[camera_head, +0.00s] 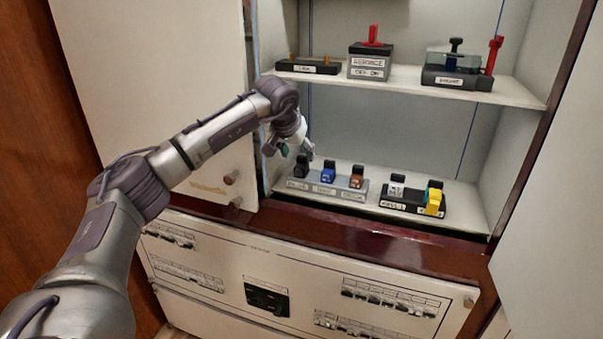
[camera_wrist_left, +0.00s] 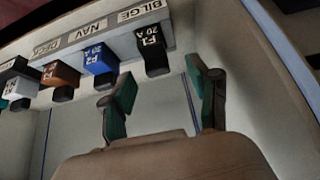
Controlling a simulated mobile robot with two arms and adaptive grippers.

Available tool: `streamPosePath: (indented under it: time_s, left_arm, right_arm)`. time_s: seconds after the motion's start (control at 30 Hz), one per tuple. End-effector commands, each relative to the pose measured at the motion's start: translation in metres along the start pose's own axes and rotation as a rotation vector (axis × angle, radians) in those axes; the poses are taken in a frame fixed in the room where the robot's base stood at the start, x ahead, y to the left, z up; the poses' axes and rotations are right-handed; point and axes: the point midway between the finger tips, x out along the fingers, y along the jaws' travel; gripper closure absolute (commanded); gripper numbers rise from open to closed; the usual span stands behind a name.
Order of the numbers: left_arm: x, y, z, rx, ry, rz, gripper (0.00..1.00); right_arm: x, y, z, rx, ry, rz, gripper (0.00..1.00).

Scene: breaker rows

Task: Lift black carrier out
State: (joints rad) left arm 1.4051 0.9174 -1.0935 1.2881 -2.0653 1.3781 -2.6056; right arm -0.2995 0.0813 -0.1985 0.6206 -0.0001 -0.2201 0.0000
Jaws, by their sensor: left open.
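The black carrier (camera_head: 303,169), marked "20 A", sits at the left end of a grey base (camera_head: 351,194) on the lower cabinet shelf. In the left wrist view the black carrier (camera_wrist_left: 152,52) is under the label "BILGE". My left gripper (camera_head: 297,150) is just above and beside the black carrier in the head view. Its two fingers (camera_wrist_left: 162,88) are open and apart, with nothing between them. In the wrist view the carrier's end is ahead of the gap between the fingertips; I see no contact. My right gripper is not in view.
A blue carrier (camera_head: 328,173) and a brown carrier (camera_head: 357,178) share the base. To the right stands a black base (camera_head: 414,210) with white and yellow parts. The upper shelf (camera_head: 400,80) holds several devices. A cabinet door (camera_head: 165,100) stands at the left.

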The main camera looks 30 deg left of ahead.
Motion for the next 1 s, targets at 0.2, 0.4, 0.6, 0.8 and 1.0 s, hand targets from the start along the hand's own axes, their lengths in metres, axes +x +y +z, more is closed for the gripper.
streamPosePath:
  time_s: [0.2, 0.4, 0.6, 0.8, 1.0]
  left_arm:
    - [0.032, 0.005, 0.002, 0.0, -0.004, 0.001, 0.4]
    - [0.042, 0.004, 0.002, 0.001, -0.001, 0.001, 0.4]
    - [0.041, 0.004, 0.002, 0.0, -0.001, 0.001, 0.5]
    - [0.041, 0.004, 0.002, 0.0, -0.001, 0.001, 0.83]
    - [0.041, 0.004, 0.002, 0.0, 0.0, 0.001, 1.0]
  right_arm:
    - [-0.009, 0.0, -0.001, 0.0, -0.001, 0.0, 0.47]
    - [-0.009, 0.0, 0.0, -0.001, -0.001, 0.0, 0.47]
    - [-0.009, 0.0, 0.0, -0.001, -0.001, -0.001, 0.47]
    - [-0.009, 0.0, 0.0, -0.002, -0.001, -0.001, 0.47]
    - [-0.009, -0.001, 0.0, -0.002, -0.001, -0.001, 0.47]
